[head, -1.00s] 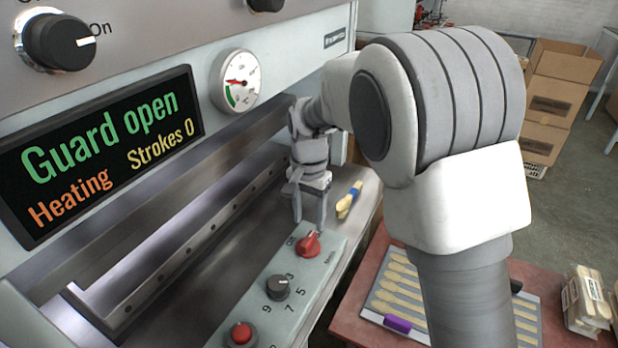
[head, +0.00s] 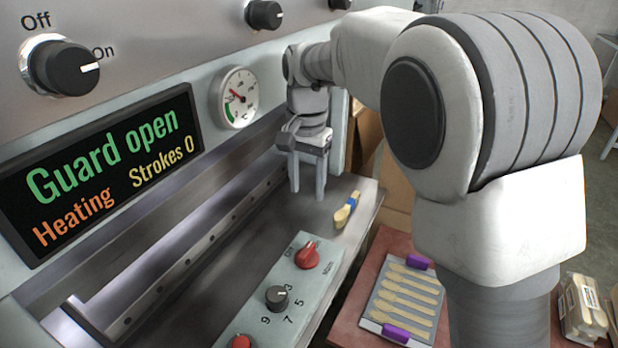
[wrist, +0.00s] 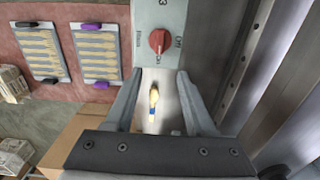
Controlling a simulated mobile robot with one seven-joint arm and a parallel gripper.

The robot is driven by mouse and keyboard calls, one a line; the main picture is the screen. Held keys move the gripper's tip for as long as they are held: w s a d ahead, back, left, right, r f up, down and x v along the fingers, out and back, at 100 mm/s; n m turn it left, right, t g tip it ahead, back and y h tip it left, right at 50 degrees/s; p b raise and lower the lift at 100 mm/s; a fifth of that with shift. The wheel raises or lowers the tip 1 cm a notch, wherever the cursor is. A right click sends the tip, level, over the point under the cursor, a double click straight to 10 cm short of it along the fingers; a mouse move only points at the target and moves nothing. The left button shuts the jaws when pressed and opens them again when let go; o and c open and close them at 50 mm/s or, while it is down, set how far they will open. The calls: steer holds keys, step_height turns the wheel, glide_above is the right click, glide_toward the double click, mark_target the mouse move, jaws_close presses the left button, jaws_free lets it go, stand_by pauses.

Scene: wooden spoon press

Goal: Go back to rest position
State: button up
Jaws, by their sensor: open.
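My gripper (head: 308,180) is open and empty, fingers pointing down, above the press's metal bed near its far end.
The press display (head: 110,170) reads "Guard open", "Heating", "Strokes 0". A grey tray of wooden pieces with purple clips (head: 388,333) lies on a reddish table (head: 350,325) at lower right. Packed bundles (head: 583,305) sit farther right. Cardboard boxes (head: 398,190) stand behind the ledge.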

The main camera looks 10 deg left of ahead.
steer(key=s+d+r+n+t, duration=0.15)
steer(key=s+d+r, duration=0.25)
steer(key=s+d, duration=0.4)
steer(key=s+d+r+n+t, duration=0.1)
steer(key=s+d+r+t, duration=0.15)
steer(key=s+d, duration=0.6)
steer(key=s+d+f+n+t, duration=0.1)
steer(key=s+d+f, duration=0.1)
steer(key=s+d, duration=0.4)
steer(key=shift+f+t, duration=0.3)
steer(key=shift+a+n, duration=0.15)
steer(key=shift+n, duration=0.2)
